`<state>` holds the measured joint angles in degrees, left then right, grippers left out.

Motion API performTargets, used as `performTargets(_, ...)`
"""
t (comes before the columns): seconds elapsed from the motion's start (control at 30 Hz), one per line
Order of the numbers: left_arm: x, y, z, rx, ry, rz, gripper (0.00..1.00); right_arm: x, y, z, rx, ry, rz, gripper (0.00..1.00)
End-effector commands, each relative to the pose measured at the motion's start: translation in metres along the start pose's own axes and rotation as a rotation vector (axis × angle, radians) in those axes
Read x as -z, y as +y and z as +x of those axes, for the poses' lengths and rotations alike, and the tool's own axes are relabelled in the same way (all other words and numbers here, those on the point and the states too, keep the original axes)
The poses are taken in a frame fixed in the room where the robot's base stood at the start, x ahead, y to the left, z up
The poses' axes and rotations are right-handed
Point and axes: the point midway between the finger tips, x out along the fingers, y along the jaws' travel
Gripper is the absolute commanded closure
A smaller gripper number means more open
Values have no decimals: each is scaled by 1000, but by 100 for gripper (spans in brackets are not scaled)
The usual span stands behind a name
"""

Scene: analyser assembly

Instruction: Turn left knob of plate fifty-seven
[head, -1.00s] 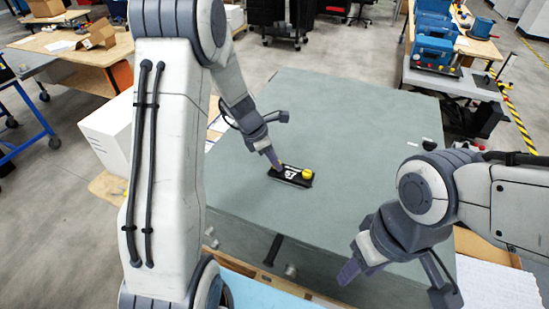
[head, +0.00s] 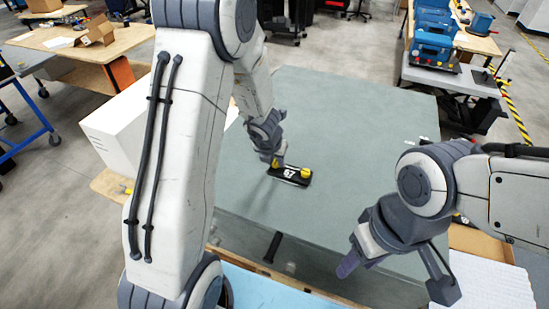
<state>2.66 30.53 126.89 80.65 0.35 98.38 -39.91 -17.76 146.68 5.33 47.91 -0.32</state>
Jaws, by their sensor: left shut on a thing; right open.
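The black plate (head: 290,175) marked 57 lies on the grey-green table (head: 365,150). A yellow knob (head: 306,173) stands at its right end. My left gripper (head: 277,164) is at the plate's left end, shut on the left knob (head: 275,161), of which only a little yellow shows between the fingers. My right gripper (head: 350,264) is open and empty over the table's front right part, well apart from the plate.
A white box (head: 115,135) stands left of the table. Small dark items lie near the table's right edge, partly hidden by my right arm. A bench with blue cases (head: 433,45) is at the back right. The table around the plate is clear.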

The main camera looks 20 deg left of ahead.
Motion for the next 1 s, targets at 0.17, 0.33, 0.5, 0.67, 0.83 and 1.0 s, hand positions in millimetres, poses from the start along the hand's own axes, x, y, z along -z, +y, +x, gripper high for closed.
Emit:
performTargets(0.17,5,-2,1,-66,11,-154,100,0,0,-7,0,0,1,50)
performTargets(0.33,5,-3,1,-128,12,-303,100,1,-1,-14,0,0,1,50)
performTargets(0.5,4,-4,1,-191,11,-453,100,1,-2,-22,0,0,2,50)
performTargets(0.67,3,-4,1,-250,11,-593,100,2,-2,-29,0,0,3,50)
performTargets(0.83,2,-5,2,-313,9,-742,100,2,-2,-36,0,0,3,50)
performTargets(1.0,2,-5,2,-375,9,-890,100,2,-3,-40,0,0,4,50)
